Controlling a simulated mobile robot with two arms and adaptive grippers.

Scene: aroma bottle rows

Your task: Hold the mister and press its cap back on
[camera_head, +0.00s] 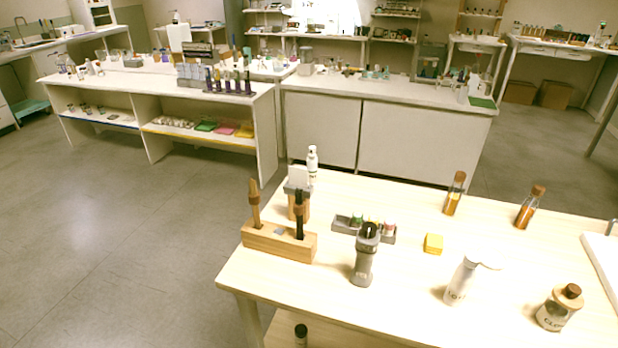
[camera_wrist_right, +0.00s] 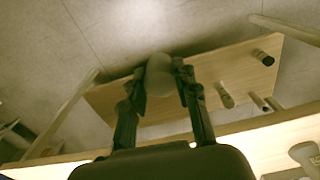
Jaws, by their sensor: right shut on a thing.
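In the right wrist view my right gripper (camera_wrist_right: 162,88) is shut on a pale, rounded thing (camera_wrist_right: 160,74), held between its two dark fingers. It is dim there, and I cannot tell whether this is the mister or its cap. In the head view a white bottle with a spout to the right (camera_head: 463,281) stands on the table's front right part. A slim white bottle with a narrow top (camera_head: 312,161) stands at the far left corner. I cannot tell which of these, if either, is the mister. Neither gripper shows in the head view.
The pale wooden table (camera_head: 400,315) holds a wooden block with tools (camera_head: 280,242), a grey dark-topped device (camera_head: 364,262), a small rack (camera_head: 346,225), a yellow block (camera_head: 433,244) and cork-topped bottles (camera_head: 560,307). In the wrist view, bottles (camera_wrist_right: 263,57) are on a wooden surface.

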